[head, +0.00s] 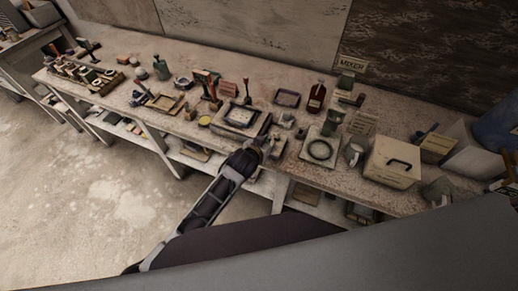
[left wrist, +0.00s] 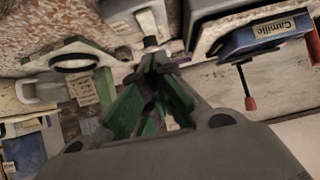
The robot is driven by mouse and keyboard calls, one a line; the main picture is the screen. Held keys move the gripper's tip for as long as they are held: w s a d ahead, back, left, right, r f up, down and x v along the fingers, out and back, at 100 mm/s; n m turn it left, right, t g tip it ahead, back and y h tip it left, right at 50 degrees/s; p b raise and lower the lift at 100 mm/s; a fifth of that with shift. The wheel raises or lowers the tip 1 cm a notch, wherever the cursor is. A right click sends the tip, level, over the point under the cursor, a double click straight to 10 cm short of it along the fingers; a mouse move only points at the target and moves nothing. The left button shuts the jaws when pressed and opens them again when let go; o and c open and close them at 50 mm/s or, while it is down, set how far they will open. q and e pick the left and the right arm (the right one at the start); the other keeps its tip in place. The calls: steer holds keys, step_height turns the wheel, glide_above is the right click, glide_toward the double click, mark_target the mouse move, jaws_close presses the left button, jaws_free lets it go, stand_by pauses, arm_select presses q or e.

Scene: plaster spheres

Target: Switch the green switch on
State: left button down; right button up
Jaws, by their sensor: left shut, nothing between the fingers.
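I cannot make out a green switch for certain in either view. My left gripper (head: 265,143) is at the front edge of the long workbench (head: 222,131), just right of a framed tray (head: 241,116). In the left wrist view the left gripper (left wrist: 153,65) shows dark fingers with green inner pads, shut and empty. Its tips are close to a small pale box-like thing (left wrist: 150,27) with a grey knob-like part, which I cannot identify. The fingers may hide part of it. My right gripper is not in view.
A square board with a dark ring (head: 320,149), a metal mug (head: 354,152) and a lidded box (head: 392,161) stand right of my gripper. A brown bottle (head: 316,98) and a MIXER sign (head: 352,64) are behind. A box labelled Camille (left wrist: 262,37) is near my wrist.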

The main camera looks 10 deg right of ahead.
arm_select(q)
steer(key=b+v, duration=0.1)
steer(key=v, duration=0.7)
stand_by(0.4)
steer(key=shift+s, duration=0.15)
